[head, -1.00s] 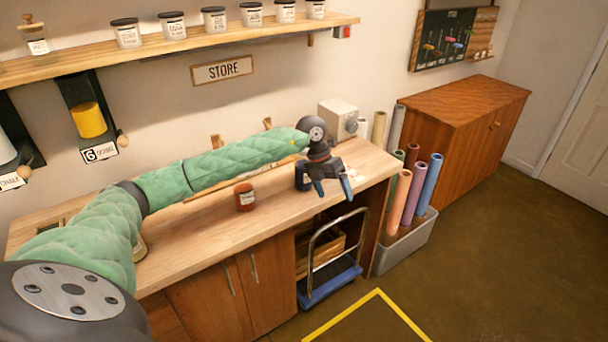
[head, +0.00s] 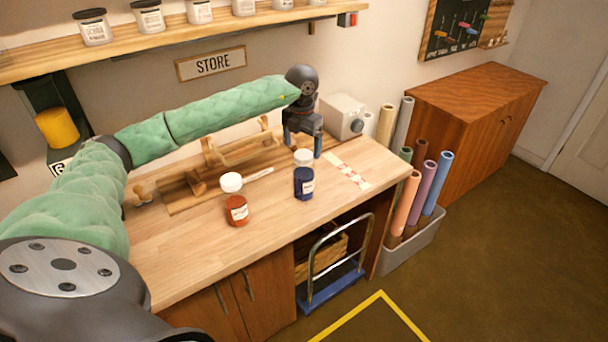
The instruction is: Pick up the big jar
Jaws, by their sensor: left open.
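A dark blue jar (head: 304,184) with a white label stands upright on the wooden worktop, with a white cap-like piece (head: 303,157) just above or behind it. An orange-red jar (head: 237,212) with a white label stands to its left, with a similar white piece (head: 231,182) above or behind it. I cannot tell whether these pieces sit on the jars, nor which jar is the big one. My left gripper (head: 303,150) is open and empty, pointing down, its fingers just above or behind the blue jar. My right gripper is out of view.
The worktop (head: 200,250) has free room at the front. A wooden rack (head: 185,190) lies behind the jars, a red-and-white strip (head: 348,171) to their right. A grey box (head: 342,117) stands at the back. A shelf (head: 190,38) runs above.

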